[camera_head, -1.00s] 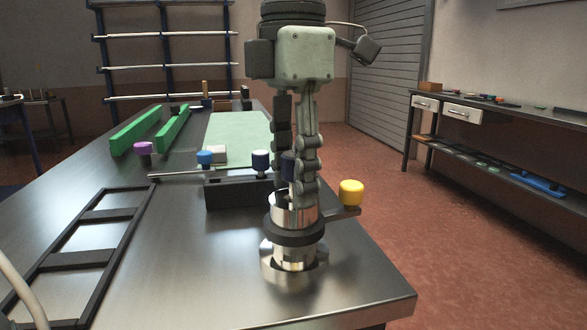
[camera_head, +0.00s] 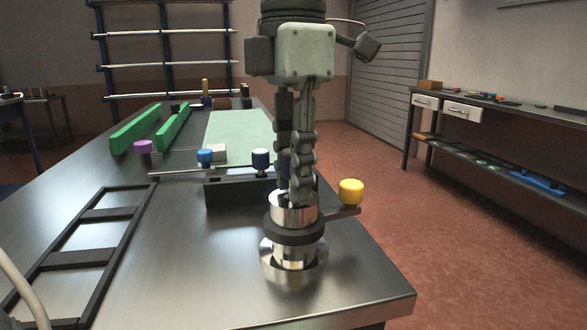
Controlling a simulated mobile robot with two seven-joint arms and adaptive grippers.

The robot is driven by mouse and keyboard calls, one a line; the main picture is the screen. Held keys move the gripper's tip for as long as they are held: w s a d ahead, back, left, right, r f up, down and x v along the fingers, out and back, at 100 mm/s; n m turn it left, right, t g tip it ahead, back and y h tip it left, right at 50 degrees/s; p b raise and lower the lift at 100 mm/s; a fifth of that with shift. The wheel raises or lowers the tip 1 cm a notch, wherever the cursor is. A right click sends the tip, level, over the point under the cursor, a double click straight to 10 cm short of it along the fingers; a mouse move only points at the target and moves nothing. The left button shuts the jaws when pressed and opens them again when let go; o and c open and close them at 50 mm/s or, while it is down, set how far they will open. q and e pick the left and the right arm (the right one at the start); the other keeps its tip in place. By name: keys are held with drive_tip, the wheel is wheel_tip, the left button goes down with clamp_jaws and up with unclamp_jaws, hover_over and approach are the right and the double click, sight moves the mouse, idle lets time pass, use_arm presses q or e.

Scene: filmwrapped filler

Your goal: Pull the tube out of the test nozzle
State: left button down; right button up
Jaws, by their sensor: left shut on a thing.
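The test nozzle (camera_head: 293,232) is a shiny metal cylinder with a black collar, upright on a round metal base near the table's front right. A lever with a yellow knob (camera_head: 351,191) sticks out to its right. My left gripper (camera_head: 301,198) points straight down at the nozzle's top opening, with its fingers close together. It is shut on the tube, which the fingers hide almost wholly; I cannot tell how deep it sits. My right gripper is not in view.
A black frame (camera_head: 80,259) lies at the left. Green bars (camera_head: 136,130) and a pale green mat (camera_head: 240,135) lie farther back. The table's front right corner is clear.

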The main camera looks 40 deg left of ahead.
use_arm(q)
drive_tip(key=shift+r+p, duration=0.8)
drive_tip(key=shift+r, duration=0.25)
drive_tip(key=shift+r+p, duration=2.85)
drive_tip(key=shift+r, duration=1.75)
